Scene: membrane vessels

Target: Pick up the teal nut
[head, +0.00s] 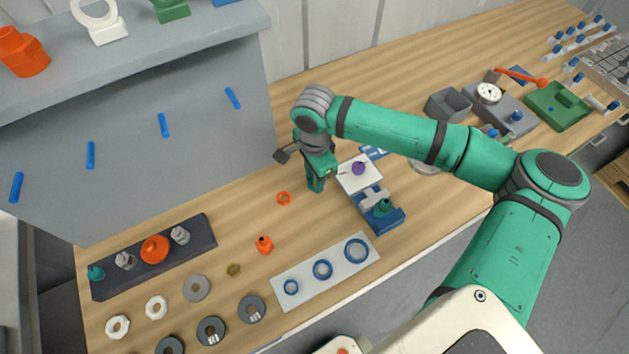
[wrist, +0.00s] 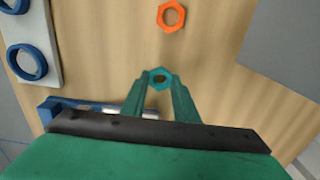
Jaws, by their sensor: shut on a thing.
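The teal nut (wrist: 160,72) is a small hexagonal ring with a hole, seen between my fingertips in the wrist view. My gripper (wrist: 160,82) is shut on it, with one finger on each side. In the head view my gripper (head: 316,189) points down over the wooden bench, left of the white plate. There I cannot tell the nut apart from the teal fingers. Whether the nut touches the bench or hangs just above it is not clear.
An orange nut (head: 284,198) lies close by; it also shows in the wrist view (wrist: 171,16). A blue fixture (head: 388,221) with a teal fitting (head: 382,208) stands to the right. A white strip (head: 305,291) with blue rings lies in front. A grey panel (head: 150,140) rises behind left.

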